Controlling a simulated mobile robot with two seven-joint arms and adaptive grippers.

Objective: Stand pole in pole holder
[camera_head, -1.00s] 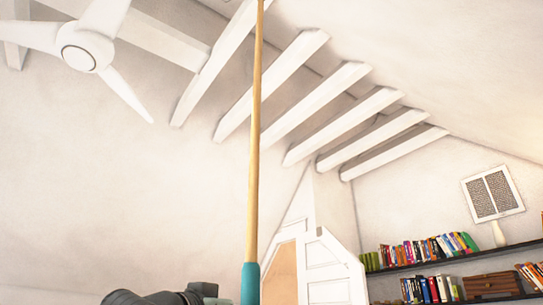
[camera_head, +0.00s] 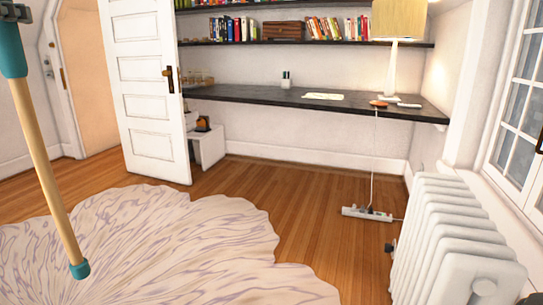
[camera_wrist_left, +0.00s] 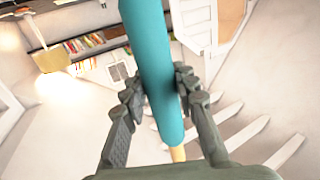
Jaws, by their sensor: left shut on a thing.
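The pole is a wooden stick with teal sleeves. In the head view the pole (camera_head: 48,180) hangs at the far left, slightly tilted, its teal lower tip in front of the rug and its upper part cut off by the picture edge. In the left wrist view my left gripper (camera_wrist_left: 160,88) is shut on the teal sleeve of the pole (camera_wrist_left: 155,50), one finger on each side.
A pale patterned rug (camera_head: 150,250) covers the wooden floor (camera_head: 310,200). A white door (camera_head: 145,90) stands open. A dark desk (camera_head: 250,98) with a lamp (camera_head: 397,40) lines the back wall. A power strip (camera_head: 366,214) lies near the white radiator (camera_head: 450,240) at right.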

